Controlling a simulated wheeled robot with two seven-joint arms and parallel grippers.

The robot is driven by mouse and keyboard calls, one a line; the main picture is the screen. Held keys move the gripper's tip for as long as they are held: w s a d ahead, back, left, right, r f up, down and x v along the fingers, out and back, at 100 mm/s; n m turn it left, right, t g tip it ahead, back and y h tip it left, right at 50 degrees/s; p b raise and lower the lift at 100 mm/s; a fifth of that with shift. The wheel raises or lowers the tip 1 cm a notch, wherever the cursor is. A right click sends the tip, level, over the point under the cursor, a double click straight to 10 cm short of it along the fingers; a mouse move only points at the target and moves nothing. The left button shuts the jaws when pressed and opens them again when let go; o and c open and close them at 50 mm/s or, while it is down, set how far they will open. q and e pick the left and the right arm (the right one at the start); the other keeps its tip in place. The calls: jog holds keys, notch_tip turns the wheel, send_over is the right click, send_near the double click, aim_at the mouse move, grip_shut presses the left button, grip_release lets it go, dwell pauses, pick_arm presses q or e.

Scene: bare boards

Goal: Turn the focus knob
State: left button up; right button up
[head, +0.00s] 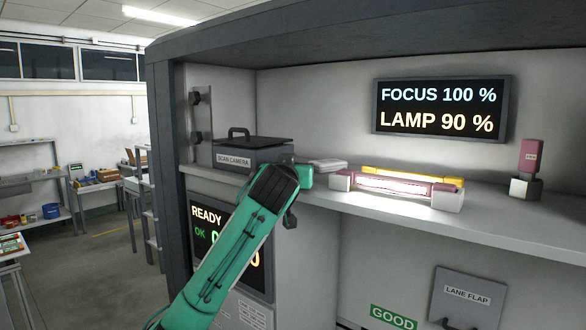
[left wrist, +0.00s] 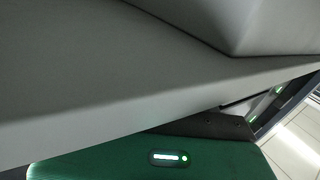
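The scan camera (head: 250,153), a dark box with a handle on top, sits on the shelf at the left in the head view. No knob marked focus can be made out; my green left arm covers the camera's right end. Two dark knob-like parts (head: 195,117) show on a bracket at the cabinet's left wall. A display (head: 440,108) reads FOCUS 100 % and LAMP 90 %. My left gripper (head: 322,165) is at the shelf right of the camera; its fingers are not clear. The left wrist view shows grey surfaces close up, no fingertips. My right gripper is not in view.
A lit lamp bar (head: 395,187) with a yellow strip lies on the shelf, right of my arm. A reddish upright part (head: 528,165) stands farther right. The shelf edge (head: 450,235) runs below. A READY panel (head: 208,228) and the lane flap (head: 467,299) are lower.

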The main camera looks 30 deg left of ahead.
pick_arm(q)
jog(key=shift+s, duration=0.1)
jog(key=shift+s+d+b, duration=0.15)
jog(key=shift+s+b, duration=0.15)
jog(key=b+v, duration=0.4)
jog(key=v, duration=0.9)
jog(key=shift+b, duration=0.35)
jog(key=shift+f, duration=0.1)
